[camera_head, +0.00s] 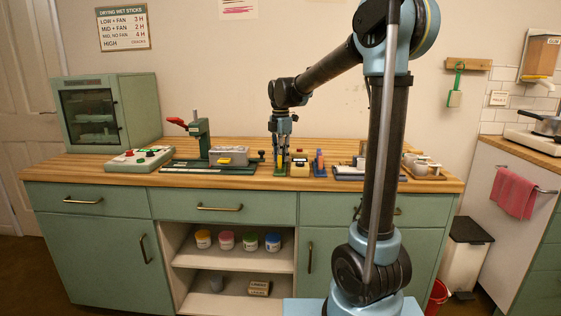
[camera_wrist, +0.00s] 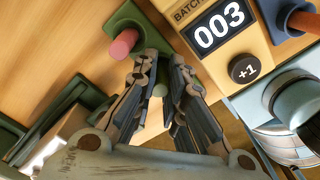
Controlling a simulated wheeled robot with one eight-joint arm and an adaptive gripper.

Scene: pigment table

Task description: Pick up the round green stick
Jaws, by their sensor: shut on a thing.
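My gripper (camera_head: 281,165) points down over the worktop in the head view, just left of the batch counter. In the wrist view my gripper (camera_wrist: 160,72) has its fingertips close together around a small round green stick (camera_wrist: 159,90), seen nearly end-on. Most of the stick is hidden by the fingers, and I cannot tell whether it is clear of the surface below. A pink round stick (camera_wrist: 123,43) stands in a dark green holder (camera_wrist: 138,18) just beyond the fingertips.
The batch counter (camera_wrist: 243,47) showing 003 is close on the right. A green press (camera_head: 200,138) and grey metal box (camera_head: 229,155) stand to the left. A control panel (camera_head: 140,159) and drying cabinet (camera_head: 105,110) are farther left.

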